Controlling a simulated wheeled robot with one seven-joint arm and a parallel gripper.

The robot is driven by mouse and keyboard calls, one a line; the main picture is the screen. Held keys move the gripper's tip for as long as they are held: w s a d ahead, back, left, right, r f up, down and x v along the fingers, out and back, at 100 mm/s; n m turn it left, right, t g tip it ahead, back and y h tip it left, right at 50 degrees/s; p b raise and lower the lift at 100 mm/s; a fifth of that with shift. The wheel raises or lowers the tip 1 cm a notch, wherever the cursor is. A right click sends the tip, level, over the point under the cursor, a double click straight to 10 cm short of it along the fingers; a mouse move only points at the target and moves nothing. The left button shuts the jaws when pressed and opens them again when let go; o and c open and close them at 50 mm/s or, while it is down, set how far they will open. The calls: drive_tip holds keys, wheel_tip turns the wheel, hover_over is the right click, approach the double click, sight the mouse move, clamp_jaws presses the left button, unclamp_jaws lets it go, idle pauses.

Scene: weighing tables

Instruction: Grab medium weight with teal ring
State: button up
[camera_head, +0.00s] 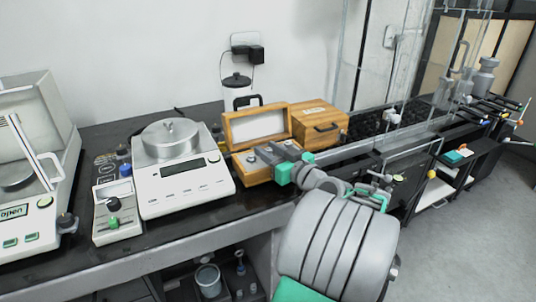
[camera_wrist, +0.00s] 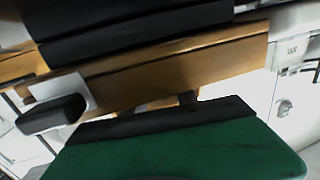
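The open wooden weight box (camera_head: 256,124) stands on the dark bench in the head view, right of the white balance, its lid raised. A small grey metal weight (camera_head: 251,158) shows at its left end. I cannot make out a teal ring on any weight. My gripper (camera_head: 268,154) is over the front part of the box and hides much of its inside. In the wrist view, a wooden edge (camera_wrist: 180,70) crosses close to the camera, above a green and black part that is likely mine. The fingertips are not clear, so I cannot tell the opening or any contact.
The white balance (camera_head: 184,184) with a round lidded pan is left of the box. A closed wooden case (camera_head: 320,124) stands right behind it, and a dark-lidded jar (camera_head: 237,89) at the back. A small white device (camera_head: 118,208) and a glass-sided balance (camera_head: 30,215) are further left.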

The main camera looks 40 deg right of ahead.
clamp_jaws()
idle(0.5)
